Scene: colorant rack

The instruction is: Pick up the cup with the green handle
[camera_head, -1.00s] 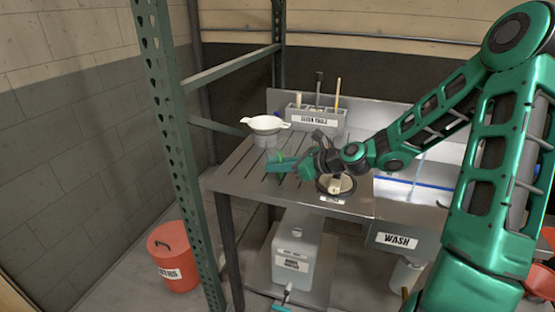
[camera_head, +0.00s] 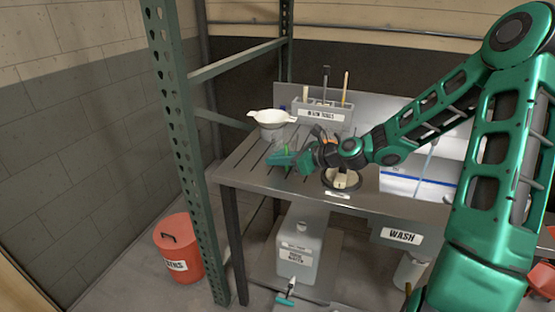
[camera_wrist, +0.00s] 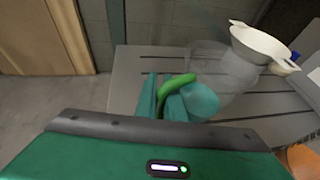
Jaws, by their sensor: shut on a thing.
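The cup (camera_wrist: 222,75) is clear and has a bright green handle (camera_wrist: 181,80). In the wrist view the teal fingers of my gripper (camera_wrist: 172,101) are on either side of the handle and shut on it. In the head view my gripper (camera_head: 283,158) reaches in from the right at the left part of the metal table (camera_head: 232,172). The cup shows there only faintly (camera_head: 271,133), below a white two-eared strainer (camera_head: 271,117). The strainer overlaps the cup in both views; I cannot tell whether it rests on it.
A tool holder (camera_head: 322,115) with upright tools stands behind my gripper. A round dark-rimmed item (camera_head: 341,180) sits under my wrist. A green rack post (camera_head: 183,150) rises at the left, with a red bin (camera_head: 178,250) beside it. A sink marked WASH (camera_head: 401,237) is at the right.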

